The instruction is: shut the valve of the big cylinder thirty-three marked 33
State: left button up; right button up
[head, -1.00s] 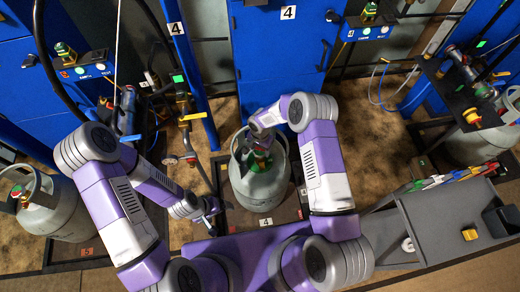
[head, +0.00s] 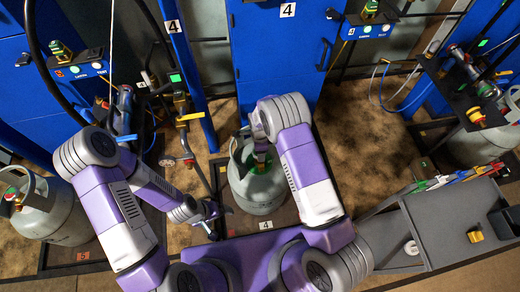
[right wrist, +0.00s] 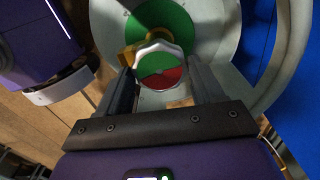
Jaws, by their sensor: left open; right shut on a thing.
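A grey-green gas cylinder (head: 258,195) with a handle collar stands upright at the middle station, above a floor label 4. I cannot read a 33 on it. My right gripper (head: 262,158) reaches down into its collar from above. In the right wrist view the valve knob (right wrist: 160,72), pale-rimmed with a green and red face, sits between the two fingers of my right gripper (right wrist: 163,82), which is shut on it. A brass fitting (right wrist: 135,50) shows beside the knob. My left gripper (head: 208,218) is open and empty, left of the cylinder.
Another cylinder (head: 50,210) stands at the left by a label 5, and one (head: 485,140) at the right. Blue cabinets (head: 275,60) line the back. A grey bench (head: 450,215) with a yellow block (head: 475,236) is at the lower right. Pipes and a yellow-handled valve (head: 190,117) stand left of the middle.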

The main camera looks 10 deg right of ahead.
jog(key=m, duration=0.4)
jog(key=shift+m+p, duration=0.3)
jog(key=shift+m, duration=0.1)
jog(key=m+p, duration=0.1)
jog(key=m, duration=0.4)
jog(key=shift+s+a, duration=0.1)
jog(key=m+p, duration=0.1)
jog(key=m, duration=0.3)
jog(key=shift+m, duration=0.4)
jog(key=m, duration=0.4)
jog(key=shift+a, duration=0.1)
jog(key=shift+m, duration=0.3)
jog(key=o, duration=1)
jog(key=shift+o, duration=0.2)
jog(key=shift+r, duration=0.1)
